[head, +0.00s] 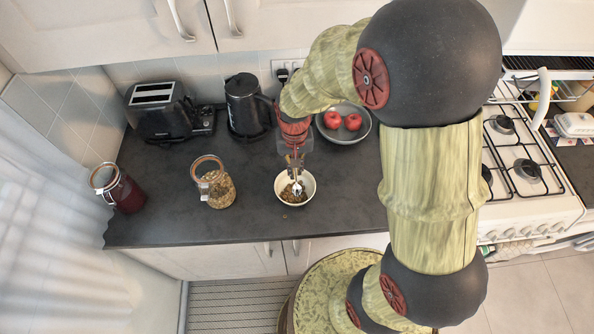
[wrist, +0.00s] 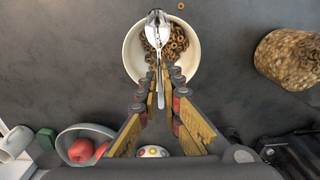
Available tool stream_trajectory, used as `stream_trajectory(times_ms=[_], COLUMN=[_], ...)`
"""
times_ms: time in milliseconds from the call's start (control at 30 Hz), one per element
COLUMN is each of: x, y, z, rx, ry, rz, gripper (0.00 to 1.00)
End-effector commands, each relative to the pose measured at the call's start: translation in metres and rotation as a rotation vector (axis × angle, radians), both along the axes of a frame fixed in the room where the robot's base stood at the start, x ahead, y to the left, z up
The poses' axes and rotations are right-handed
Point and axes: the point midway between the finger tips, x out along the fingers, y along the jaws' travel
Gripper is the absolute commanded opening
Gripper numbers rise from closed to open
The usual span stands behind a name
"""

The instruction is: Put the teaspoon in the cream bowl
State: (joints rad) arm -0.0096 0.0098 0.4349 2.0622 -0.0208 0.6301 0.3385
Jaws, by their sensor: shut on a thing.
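The cream bowl (head: 281,189) stands on the dark counter with brown cereal rings in it; it also shows in the wrist view (wrist: 132,58). The silver teaspoon (wrist: 157,35) is over the bowl, its spoon end near the bowl's far rim in the wrist view and its handle between my fingertips. My gripper (wrist: 160,88) is shut on the handle, at the bowl's near rim in that view. In the head view my gripper (head: 294,170) points down over the bowl. I cannot tell whether the teaspoon touches the bowl or the cereal.
A glass jar of cereal (head: 216,188) stands left of the bowl, with a jar of dark red contents (head: 122,190) farther left. A grey bowl with red apples (head: 343,123), a black kettle (head: 246,106) and a toaster (head: 158,109) are behind. The gas hob (head: 525,165) is at right.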

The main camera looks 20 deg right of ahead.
Motion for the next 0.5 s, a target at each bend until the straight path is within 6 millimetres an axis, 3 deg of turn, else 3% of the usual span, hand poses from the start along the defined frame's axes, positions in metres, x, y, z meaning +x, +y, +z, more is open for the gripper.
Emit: stream_trajectory(times_ms=[300,500], x=[0.005,0.005], y=[0.000,0.000], z=[-0.034,-0.036], rx=[0.000,0.000], ry=[0.001,-0.001], rz=[0.000,0.000], gripper=[0.00,0.00])
